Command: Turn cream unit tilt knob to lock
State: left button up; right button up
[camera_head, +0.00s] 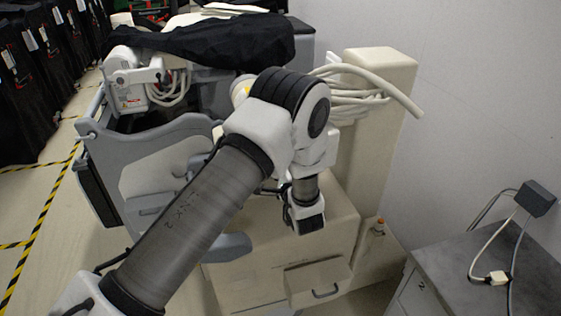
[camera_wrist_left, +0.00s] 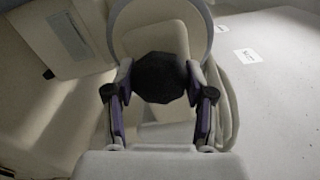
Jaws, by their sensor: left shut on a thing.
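In the left wrist view, a black faceted knob (camera_wrist_left: 160,84) stands in front of a round cream housing (camera_wrist_left: 160,34) of the cream unit. My left gripper (camera_wrist_left: 160,72) has one finger on each side of the knob and is shut on it. In the head view, my left arm comes in from the lower left across the cream unit (camera_head: 330,222). The knob and the left fingertips are hidden there behind my arm. My right gripper is in neither view.
Looped cream cables (camera_head: 350,98) hang by the unit's column (camera_head: 384,85), close to the wall. A black cover (camera_head: 215,40) lies over the equipment behind. A grey cabinet (camera_head: 480,262) stands at the right. Dark covered carts (camera_head: 35,75) stand at the left.

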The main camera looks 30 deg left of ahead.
pick_arm(q)
jog(key=o, duration=1.2)
jog(key=shift+c, duration=0.2)
jog(key=v, duration=0.7)
jog(key=shift+d, duration=0.2)
jog(key=shift+s+a, duration=0.1)
